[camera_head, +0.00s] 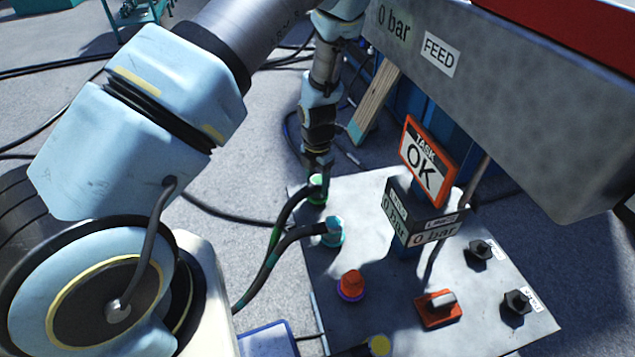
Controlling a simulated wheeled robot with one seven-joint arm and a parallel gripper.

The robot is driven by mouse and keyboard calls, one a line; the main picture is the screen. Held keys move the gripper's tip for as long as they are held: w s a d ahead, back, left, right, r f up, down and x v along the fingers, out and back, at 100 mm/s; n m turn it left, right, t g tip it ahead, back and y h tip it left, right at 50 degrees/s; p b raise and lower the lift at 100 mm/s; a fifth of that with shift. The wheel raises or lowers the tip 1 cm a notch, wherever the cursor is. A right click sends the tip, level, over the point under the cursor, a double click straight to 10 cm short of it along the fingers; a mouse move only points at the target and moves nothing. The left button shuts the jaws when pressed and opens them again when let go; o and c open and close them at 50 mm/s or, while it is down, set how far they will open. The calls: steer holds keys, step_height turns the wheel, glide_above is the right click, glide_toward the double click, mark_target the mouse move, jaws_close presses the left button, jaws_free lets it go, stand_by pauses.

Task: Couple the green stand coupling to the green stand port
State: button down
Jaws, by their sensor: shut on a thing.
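The green stand coupling (318,182) is at the far left corner of the grey stand plate (395,285), with a dark hose running down and left from it. My gripper (318,170) points down and is shut on this coupling. A green ring shows low at the plate under the coupling, where the green stand port (317,199) appears to be. The port is mostly hidden, and I cannot tell how far the coupling sits on it. A sign (425,165) on the stand reads "TASK OK".
A cyan coupling (333,232) with a thick hose stands close to the green one. An orange-and-purple fitting (351,284), a red valve (438,308) and black knobs (515,303) are also on the plate. A grey beam labelled FEED (520,115) overhangs the right side.

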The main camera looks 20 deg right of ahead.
steer(key=shift+f, duration=0.2)
steer(key=shift+c, duration=0.6)
jaws_free()
